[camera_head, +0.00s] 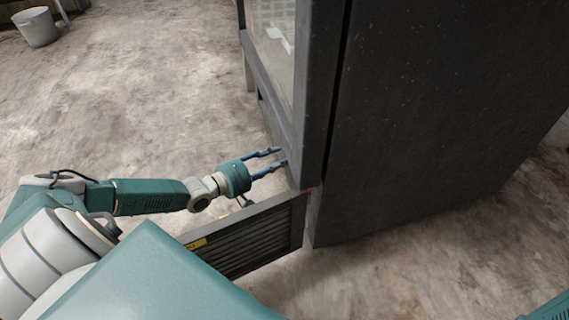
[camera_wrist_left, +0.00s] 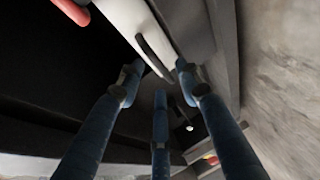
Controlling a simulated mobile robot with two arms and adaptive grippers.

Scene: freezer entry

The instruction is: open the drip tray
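The drip tray cannot be made out for certain. In the left wrist view a pale panel (camera_wrist_left: 133,18) with a dark curved handle or slot (camera_wrist_left: 154,54) lies just ahead of my fingertips; it may be the tray's front. My left gripper (camera_head: 284,156) is at the low front of the dark freezer cabinet (camera_head: 430,110), above the swung-out grille panel (camera_head: 262,238). In the left wrist view its blue fingers (camera_wrist_left: 158,78) are spread, with nothing seen between them. Whether they touch the handle cannot be told. My right gripper is out of view.
The grille panel with a yellow label (camera_head: 196,244) stands out from the cabinet's bottom front corner, below my left wrist. A red part (camera_wrist_left: 72,10) shows at the wrist view's top left. A white bucket (camera_head: 36,27) stands far left. The concrete floor between is clear.

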